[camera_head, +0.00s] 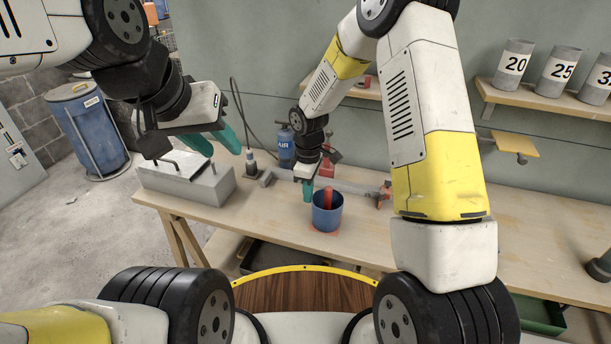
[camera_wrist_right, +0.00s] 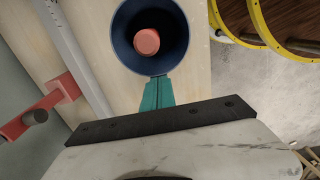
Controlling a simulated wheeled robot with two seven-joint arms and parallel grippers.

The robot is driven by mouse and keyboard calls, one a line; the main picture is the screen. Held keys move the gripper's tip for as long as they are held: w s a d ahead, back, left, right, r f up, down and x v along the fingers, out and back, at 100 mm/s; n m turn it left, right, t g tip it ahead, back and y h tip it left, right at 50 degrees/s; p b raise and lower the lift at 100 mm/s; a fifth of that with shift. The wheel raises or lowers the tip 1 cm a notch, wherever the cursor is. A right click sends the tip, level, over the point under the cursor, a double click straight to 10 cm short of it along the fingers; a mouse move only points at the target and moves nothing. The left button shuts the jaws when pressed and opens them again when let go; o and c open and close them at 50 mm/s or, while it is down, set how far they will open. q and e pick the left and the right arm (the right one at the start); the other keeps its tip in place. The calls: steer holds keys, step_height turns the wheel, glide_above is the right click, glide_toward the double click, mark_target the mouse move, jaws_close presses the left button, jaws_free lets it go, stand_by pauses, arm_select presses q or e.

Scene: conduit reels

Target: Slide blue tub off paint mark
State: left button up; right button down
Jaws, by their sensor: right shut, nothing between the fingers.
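The blue tub (camera_head: 327,217) stands upright on the workbench, with a red rod-like thing (camera_head: 327,196) inside it. A reddish paint mark (camera_head: 323,232) shows at the tub's base; the tub hides much of it. My right gripper (camera_head: 308,191) is shut and empty, at the tub's far-left side. In the right wrist view its teal fingertips (camera_wrist_right: 157,82) are right at the wall of the tub (camera_wrist_right: 120,30); I cannot tell whether they touch. My left gripper (camera_head: 222,146) is open and empty, above the left end of the bench, well apart from the tub.
A metal bar (camera_head: 350,187) lies behind the tub, with a red clamp part (camera_head: 384,196) near its right end. A blue bottle (camera_head: 286,150) stands at the back. The bench (camera_head: 265,218) is clear left of the tub.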

steer(key=s+d, duration=0.2)
steer(key=d, duration=0.5)
steer(key=s+d, duration=0.3)
steer(key=d, duration=0.5)
steer(key=shift+d, duration=0.3)
steer(key=w+a+r, duration=0.1)
steer(key=a+r, duration=0.3)
steer(key=r, duration=0.6)
steer(key=s+r+m+t+y, duration=0.2)
steer(key=s+r+m+t, duration=0.4)
steer(key=s+r+m, duration=0.7)
steer(key=s+r, duration=0.5)
steer(key=r, duration=0.2)
steer(key=shift+r+m, duration=0.4)
